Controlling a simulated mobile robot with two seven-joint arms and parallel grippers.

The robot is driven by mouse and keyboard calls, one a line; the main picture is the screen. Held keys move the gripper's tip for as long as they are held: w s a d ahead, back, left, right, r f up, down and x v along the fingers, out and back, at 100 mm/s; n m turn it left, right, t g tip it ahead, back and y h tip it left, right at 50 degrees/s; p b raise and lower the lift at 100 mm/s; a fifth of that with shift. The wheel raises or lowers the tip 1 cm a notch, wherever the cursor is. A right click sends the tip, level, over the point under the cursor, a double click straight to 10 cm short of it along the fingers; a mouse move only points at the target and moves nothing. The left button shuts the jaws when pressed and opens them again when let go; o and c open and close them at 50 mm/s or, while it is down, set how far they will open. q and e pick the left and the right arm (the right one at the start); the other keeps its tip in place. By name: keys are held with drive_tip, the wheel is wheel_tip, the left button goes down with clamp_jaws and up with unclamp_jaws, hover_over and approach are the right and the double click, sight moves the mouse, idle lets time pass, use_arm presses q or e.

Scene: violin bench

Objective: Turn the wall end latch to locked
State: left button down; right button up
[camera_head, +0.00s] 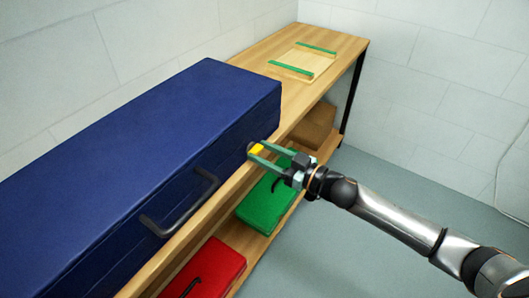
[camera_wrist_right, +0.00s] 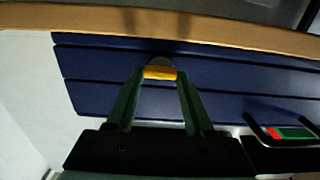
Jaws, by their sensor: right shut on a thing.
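A large blue case (camera_head: 150,130) lies shut on the wooden bench, with a dark handle (camera_head: 180,210) on its front. The wall end latch (camera_head: 256,149) is a small yellow piece on the case front near its far end. My right gripper (camera_head: 259,152) has green fingers and is shut on this latch. In the right wrist view the yellow latch (camera_wrist_right: 160,73) lies crosswise between the fingertips, with a round grey base (camera_wrist_right: 160,61) partly showing behind it. Whether it reads locked cannot be told. My left gripper is not in view.
A wooden tray (camera_head: 303,60) with green strips lies on the bench's far end. On the shelf below are a green case (camera_head: 268,200), a red case (camera_head: 207,270) and a brown box (camera_head: 315,125). The floor to the right is clear.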

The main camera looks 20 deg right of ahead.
clamp_jaws()
drive_tip(key=shift+n, duration=0.3)
drive_tip(key=shift+n+p, duration=0.5)
drive_tip(key=shift+n, duration=0.3)
drive_tip(key=n+p, duration=0.1)
drive_tip(key=n, duration=0.4)
drive_tip(key=shift+s+a, duration=0.1)
drive_tip(key=n, duration=0.5)
drive_tip(key=shift+f, duration=0.15)
drive_tip(key=n, duration=0.5)
drive_tip(key=shift+n+b, duration=0.3)
drive_tip(key=shift+b, duration=0.05)
